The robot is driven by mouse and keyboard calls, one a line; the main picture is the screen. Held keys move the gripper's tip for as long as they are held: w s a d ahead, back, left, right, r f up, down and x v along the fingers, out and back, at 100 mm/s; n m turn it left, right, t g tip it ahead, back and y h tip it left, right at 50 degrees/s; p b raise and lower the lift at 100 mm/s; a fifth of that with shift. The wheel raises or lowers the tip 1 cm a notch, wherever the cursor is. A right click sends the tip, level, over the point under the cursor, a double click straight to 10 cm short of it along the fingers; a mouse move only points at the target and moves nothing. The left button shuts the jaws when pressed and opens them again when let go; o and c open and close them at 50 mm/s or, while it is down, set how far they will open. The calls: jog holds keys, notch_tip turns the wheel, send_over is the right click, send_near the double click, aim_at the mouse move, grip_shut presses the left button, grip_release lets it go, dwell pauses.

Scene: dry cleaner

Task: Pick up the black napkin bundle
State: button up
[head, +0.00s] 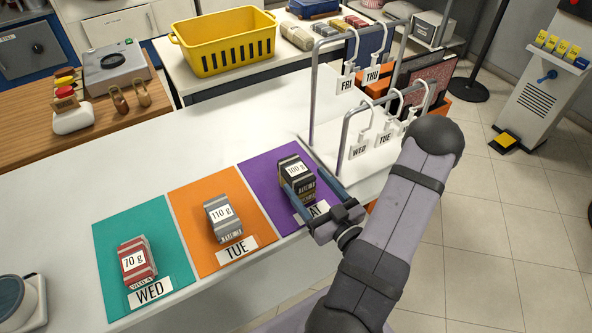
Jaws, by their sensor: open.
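The black napkin bundle (290,167) sits on the purple mat (262,172), with a white label reading 100 g. My gripper (303,188) is open at the bundle, with blue fingers reaching along its near and right sides. Whether the fingers touch it I cannot tell. The arm and gripper cover part of the purple mat's label, of which "AT" shows. A grey bundle (231,228) marked 110 g lies on the orange TUE mat (188,205). A red bundle (147,273) marked 70 g lies on the teal WED mat (112,236).
A metal rack (312,110) with hanging FRI, THU, WED and TUE tags stands just beyond the purple mat. A yellow basket (222,42) is on the back table. The white counter (150,150) is clear behind the mats.

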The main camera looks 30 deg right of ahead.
aim_at(296, 168)
jog(key=shift+w+f, duration=0.1)
jog(key=shift+f, duration=0.35)
jog(key=shift+w, duration=0.1)
jog(key=shift+w+d+r+p, duration=0.1)
jog(key=shift+w+p, duration=0.45)
jog(key=shift+w, duration=0.7)
jog(key=shift+w+d+f+p, duration=0.1)
jog(key=shift+w+p, duration=0.4)
jog(key=shift+w, duration=0.65)
jog(key=shift+w+d+f+p, duration=0.1)
jog(key=shift+w+p, duration=0.35)
jog(key=shift+w, duration=0.7)
jog(key=c, duration=1.2)
